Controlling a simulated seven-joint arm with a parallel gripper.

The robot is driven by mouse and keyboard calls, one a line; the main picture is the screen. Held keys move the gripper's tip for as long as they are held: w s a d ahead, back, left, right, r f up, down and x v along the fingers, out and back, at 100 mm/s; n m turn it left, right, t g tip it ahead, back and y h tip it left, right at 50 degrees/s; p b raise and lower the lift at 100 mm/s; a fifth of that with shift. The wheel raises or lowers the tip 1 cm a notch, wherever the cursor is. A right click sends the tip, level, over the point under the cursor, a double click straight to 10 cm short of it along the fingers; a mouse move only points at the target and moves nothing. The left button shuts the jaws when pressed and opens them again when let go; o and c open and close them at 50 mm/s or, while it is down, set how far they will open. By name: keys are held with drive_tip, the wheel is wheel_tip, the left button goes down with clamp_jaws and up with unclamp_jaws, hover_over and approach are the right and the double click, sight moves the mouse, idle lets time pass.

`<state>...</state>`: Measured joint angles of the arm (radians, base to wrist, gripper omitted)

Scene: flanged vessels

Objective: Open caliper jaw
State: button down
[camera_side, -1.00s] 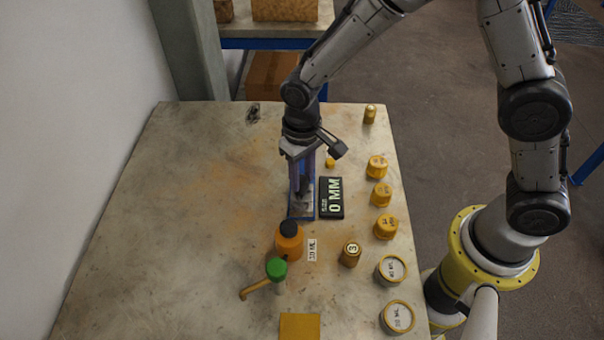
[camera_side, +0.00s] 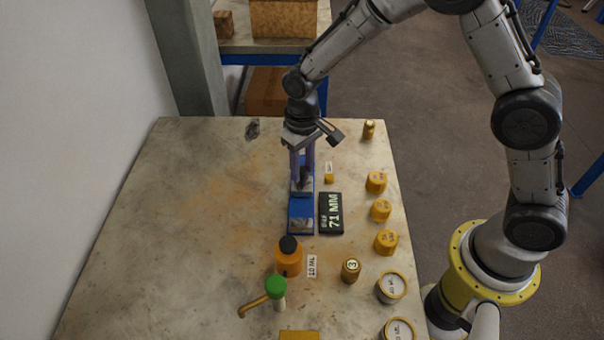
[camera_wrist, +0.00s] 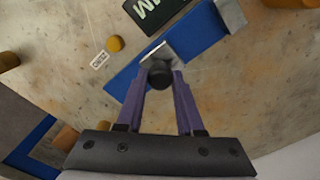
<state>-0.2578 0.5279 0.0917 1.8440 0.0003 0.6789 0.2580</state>
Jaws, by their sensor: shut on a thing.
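The caliper is a blue rail (camera_side: 301,212) lying on the table, with metal jaws. My gripper (camera_side: 304,172), with purple fingers, is shut on the dark knob (camera_wrist: 160,76) of the sliding metal jaw (camera_wrist: 165,52). The fixed grey jaw (camera_wrist: 232,14) stands at the rail's other end in the wrist view. A bare blue stretch of rail lies between the two jaws. The black display (camera_side: 331,213) beside the rail reads 71 MM. It shows only in part in the wrist view (camera_wrist: 155,10).
An orange bottle (camera_side: 288,258) with a black cap and a green-topped vessel (camera_side: 276,292) stand nearer the camera. Yellow caps (camera_side: 381,209) and white-topped round vessels (camera_side: 391,287) line the right edge. A small yellow piece (camera_side: 329,179) is right of my gripper. The table's left side is clear.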

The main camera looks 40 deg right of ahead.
drive_tip(key=c, duration=0.5)
unclamp_jaws()
drive_tip(key=shift+r, duration=0.15)
wheel_tip(320, 180, up, 14)
drive_tip(key=shift+f, duration=0.2)
wheel_tip(320, 180, up, 9)
drive_tip(key=m+t, duration=0.1)
drive_tip(key=t, duration=0.1)
hover_over(303, 169)
drive_tip(key=s+d, duration=0.4)
drive_tip(key=s+d+r+t, duration=0.2)
drive_tip(key=s+d+r, duration=0.2)
drive_tip(key=s, duration=0.4)
drive_tip(key=shift+n+t, duration=0.5)
drive_tip(key=shift+t, duration=0.3)
drive_tip(key=s+d+f, duration=0.1)
drive_tip(key=s+f, duration=0.1)
drive_tip(key=s, duration=0.2)
drive_tip(key=s+f, duration=0.2)
drive_tip(key=s, duration=0.2)
drive_tip(key=s+d+f, duration=0.1)
drive_tip(key=s+f, duration=0.1)
drive_tip(key=s, duration=0.3)
drive_tip(key=shift+d+f, duration=0.1)
drive_tip(key=shift+d, duration=0.25)
